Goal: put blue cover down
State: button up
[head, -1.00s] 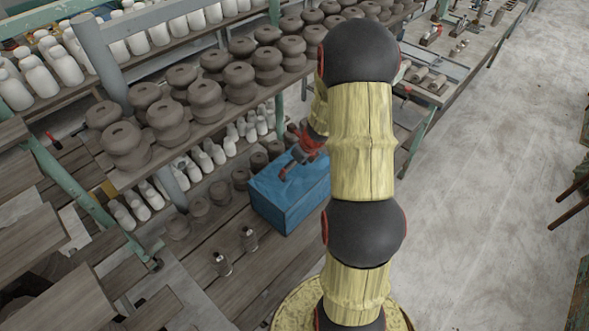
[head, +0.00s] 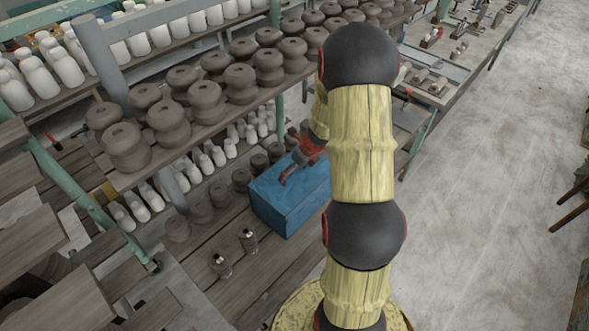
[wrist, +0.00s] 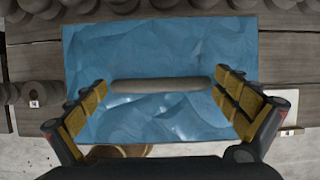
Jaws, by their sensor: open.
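The blue cover (wrist: 160,45) fills the middle of the wrist view, with a crumpled-looking blue top and a pale bar-shaped handle (wrist: 161,85) across it. In the head view the blue cover (head: 268,187) appears as the top of a blue box (head: 288,218) standing on the lower wooden shelf. I cannot make out a seam between the two. My gripper (wrist: 161,86) is open above the cover, one finger off each end of the handle, with gaps on both sides. In the head view my gripper (head: 291,172) is over the box top, partly hidden by my arm.
Stacked grey clay pieces (head: 205,103) crowd the upper shelf (head: 185,145) close behind the box. Two small dark bottles (head: 221,265) stand on the planks to its left. More clay pieces (head: 201,211) line the back. The concrete floor (head: 480,200) at right is open.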

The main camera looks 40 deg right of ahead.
jog(key=p+v, duration=0.2)
jog(key=v, duration=0.9)
jog(key=s+a+r+n, duration=0.2)
jog(key=a+r+n, duration=1.4)
jog(key=a, duration=0.3)
jog(key=s+a+r+n, duration=0.4)
jog(key=s+a+n, duration=0.2)
jog(key=n, duration=0.3)
jog(key=s+a+r+n+t, duration=0.1)
jog(key=s+a+r+n, duration=0.3)
jog(key=s+n, duration=0.5)
jog(key=shift+a+r+n, duration=0.25)
jog(key=shift+a+n, duration=0.25)
jog(key=shift+a, duration=0.4)
jog(key=shift+f, duration=0.1)
